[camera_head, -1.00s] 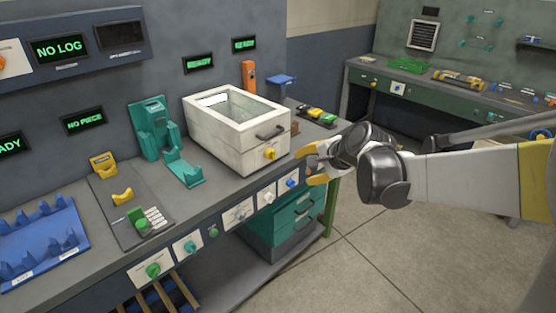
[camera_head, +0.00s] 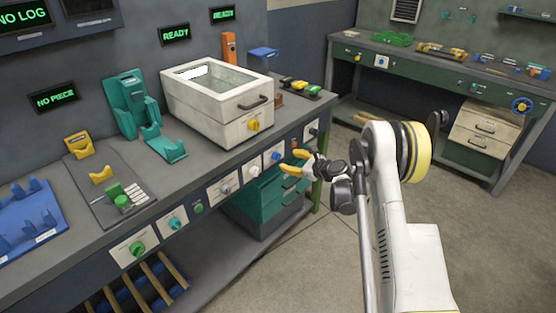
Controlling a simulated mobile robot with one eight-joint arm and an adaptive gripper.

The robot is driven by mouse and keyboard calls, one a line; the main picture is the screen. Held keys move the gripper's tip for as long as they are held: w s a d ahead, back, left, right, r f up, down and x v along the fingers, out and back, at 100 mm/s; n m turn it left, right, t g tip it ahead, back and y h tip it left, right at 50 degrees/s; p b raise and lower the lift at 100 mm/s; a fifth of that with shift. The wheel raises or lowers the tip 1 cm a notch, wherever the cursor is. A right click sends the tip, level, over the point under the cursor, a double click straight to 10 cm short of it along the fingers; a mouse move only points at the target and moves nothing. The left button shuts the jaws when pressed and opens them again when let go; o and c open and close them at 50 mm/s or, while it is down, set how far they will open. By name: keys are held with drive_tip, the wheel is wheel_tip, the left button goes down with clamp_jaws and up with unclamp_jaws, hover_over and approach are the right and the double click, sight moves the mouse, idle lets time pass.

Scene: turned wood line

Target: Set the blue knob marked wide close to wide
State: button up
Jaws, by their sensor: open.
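The blue knob (camera_head: 276,156) sits on a small white plate on the front edge of the bench, right of two white knobs. Its marking is too small to read, and I cannot tell its setting. My gripper (camera_head: 288,162), with yellow fingers, is open and empty just to the right of the blue knob. The fingers point left toward the bench front. I cannot tell from this view how much gap lies between the fingertips and the knob.
A white knob (camera_head: 254,170), a teal knob (camera_head: 173,223) and a green knob (camera_head: 137,248) share the bench front. A white box (camera_head: 215,132) with a yellow knob (camera_head: 253,125) stands above. Teal drawers (camera_head: 262,208) sit below. Open floor lies right.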

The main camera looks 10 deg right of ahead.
sight(279, 157)
drive_tip(key=b+x, duration=0.2)
drive_tip(key=x, duration=0.5)
drive_tip(key=shift+w+a+f+b, duration=0.2)
drive_tip(key=shift+f+b, duration=0.05)
drive_tip(key=shift+b, duration=0.05)
drive_tip(key=shift+w+a, duration=0.2)
drive_tip(key=shift+w, duration=0.2)
drive_tip(key=shift+c, duration=0.5)
clamp_jaws()
